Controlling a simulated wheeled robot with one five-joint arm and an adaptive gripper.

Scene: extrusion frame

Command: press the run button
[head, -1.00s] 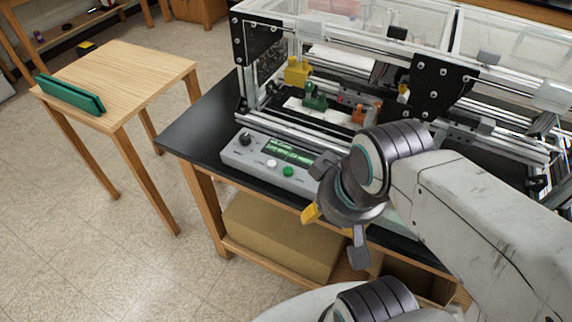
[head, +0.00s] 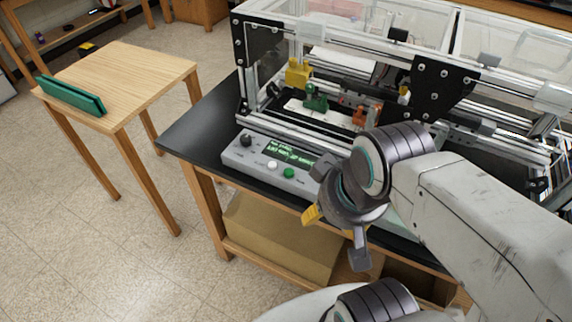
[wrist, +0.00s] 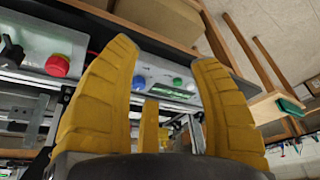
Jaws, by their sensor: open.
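The grey control panel (head: 237,156) lies along the front edge of the black bench. It carries a green button (head: 288,172), a white button (head: 272,165), a black knob (head: 246,140) and a lit green display (head: 292,154). I cannot read which button is marked run. My gripper (head: 335,235) is open and empty, in front of and to the right of the green button in the head view. In the wrist view, the green button (wrist: 177,82) shows between the yellow fingers (wrist: 163,55), apart from them. A red button (wrist: 57,64) shows left of the fingers; my arm hides it in the head view.
The extrusion frame machine (head: 262,40) stands behind the panel, with yellow, green and orange parts inside. A cardboard box (head: 275,240) sits on the shelf below the bench. A wooden table (head: 135,75) with a green object (head: 70,96) stands left, with open floor between.

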